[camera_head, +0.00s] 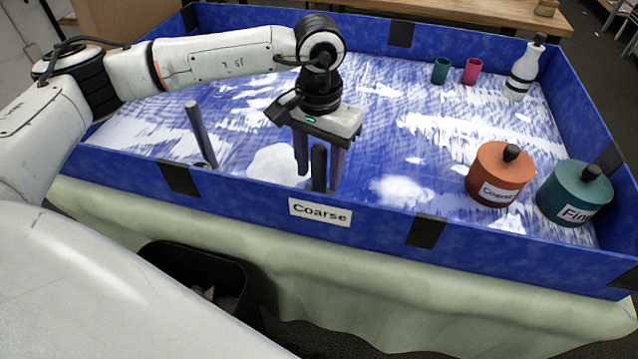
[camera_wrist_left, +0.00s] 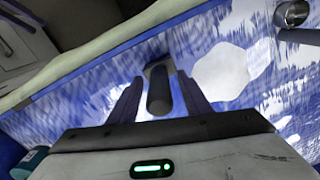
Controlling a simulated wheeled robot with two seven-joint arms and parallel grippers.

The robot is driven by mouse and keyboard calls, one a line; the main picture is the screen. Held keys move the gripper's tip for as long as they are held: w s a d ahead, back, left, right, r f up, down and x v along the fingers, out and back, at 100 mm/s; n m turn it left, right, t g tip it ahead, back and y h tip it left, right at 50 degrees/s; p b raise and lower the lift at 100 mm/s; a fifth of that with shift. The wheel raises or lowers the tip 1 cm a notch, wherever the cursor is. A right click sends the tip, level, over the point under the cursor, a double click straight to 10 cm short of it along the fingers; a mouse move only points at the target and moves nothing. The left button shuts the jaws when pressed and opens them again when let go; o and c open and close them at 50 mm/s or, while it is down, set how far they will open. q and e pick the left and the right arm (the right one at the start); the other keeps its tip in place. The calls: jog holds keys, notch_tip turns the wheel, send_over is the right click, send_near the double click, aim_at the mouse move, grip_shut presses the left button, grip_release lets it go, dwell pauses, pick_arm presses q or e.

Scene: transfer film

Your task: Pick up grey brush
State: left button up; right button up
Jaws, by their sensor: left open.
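A dark grey upright handle (camera_head: 319,166), which looks like the grey brush, stands near the front wall of the blue tray, by the "Coarse" label. My left gripper (camera_head: 319,180) is open and points down, with its fingers on either side of the handle. In the left wrist view the handle (camera_wrist_left: 158,96) lies between the two spread fingers (camera_wrist_left: 159,79), with gaps visible beside it. A grey block-like end shows beyond it. A second, bluish-grey stick (camera_head: 201,134) stands tilted to the left. The right gripper is not in view.
The blue-walled tray (camera_head: 400,226) has a white-streaked floor. At its right are an orange "Coarse" pot (camera_head: 492,163), a teal "Fine" pot (camera_head: 563,184), a white bottle (camera_head: 521,74), a green cup (camera_head: 440,71) and a pink cup (camera_head: 472,71). A black bin (camera_head: 240,285) stands in front.

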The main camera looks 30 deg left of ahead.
pick_arm(q)
jog(key=shift+f, duration=1.25)
grip_shut()
